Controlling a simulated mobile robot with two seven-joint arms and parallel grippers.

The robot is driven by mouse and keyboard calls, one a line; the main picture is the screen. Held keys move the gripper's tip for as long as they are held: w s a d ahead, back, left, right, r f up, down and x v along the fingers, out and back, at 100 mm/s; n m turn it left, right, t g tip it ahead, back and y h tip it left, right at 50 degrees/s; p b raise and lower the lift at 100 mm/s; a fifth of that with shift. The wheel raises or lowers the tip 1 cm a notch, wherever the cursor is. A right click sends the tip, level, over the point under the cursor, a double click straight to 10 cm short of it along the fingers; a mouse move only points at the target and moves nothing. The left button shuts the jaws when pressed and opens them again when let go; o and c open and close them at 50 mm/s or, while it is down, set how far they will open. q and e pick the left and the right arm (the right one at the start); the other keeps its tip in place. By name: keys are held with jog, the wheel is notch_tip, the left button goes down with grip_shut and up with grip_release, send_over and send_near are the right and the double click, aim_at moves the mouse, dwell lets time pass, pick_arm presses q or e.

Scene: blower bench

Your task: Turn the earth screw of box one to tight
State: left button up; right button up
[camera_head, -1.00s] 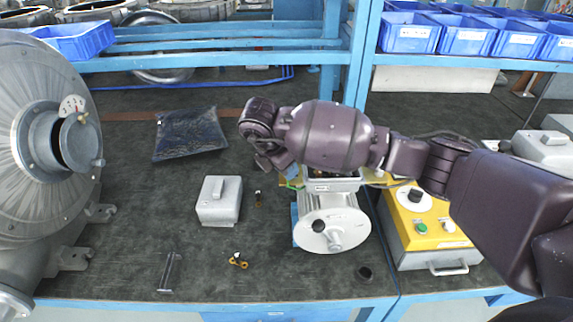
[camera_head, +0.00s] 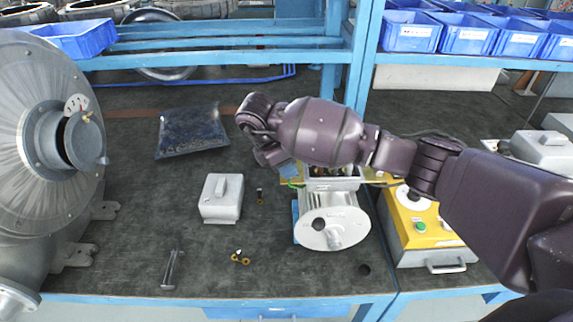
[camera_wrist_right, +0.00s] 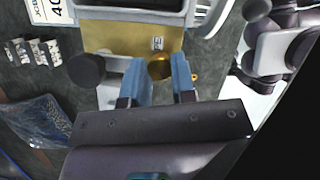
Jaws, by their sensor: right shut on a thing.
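The open terminal box (camera_head: 333,185) sits on top of the silver motor (camera_head: 318,203); I take it as box one. Its inside is partly hidden by my right arm. In the right wrist view a gold-coloured plate (camera_wrist_right: 115,38) lies beside the dark box. The brass earth screw (camera_wrist_right: 159,67) stands at the plate's near edge. My right gripper (camera_wrist_right: 161,74) is shut on the screw, one blue finger on each side. In the head view, its blue fingertips (camera_head: 289,171) are at the box's left side, and the screw is hidden. My left gripper is not in view.
A yellow control box (camera_head: 428,235) stands right of the motor. A grey box with a lid handle (camera_head: 221,197), small brass parts (camera_head: 240,257) and a dark bag (camera_head: 190,130) lie to the left. A large blower housing (camera_head: 40,150) fills the left edge.

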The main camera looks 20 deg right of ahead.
jog(key=shift+r, duration=0.1)
jog(key=o, duration=0.6)
jog(key=shift+o, duration=0.2)
jog(key=p+v, duration=0.1)
jog(key=v, duration=0.9)
jog(key=shift+r, duration=0.35)
jog(key=shift+a, duration=0.1)
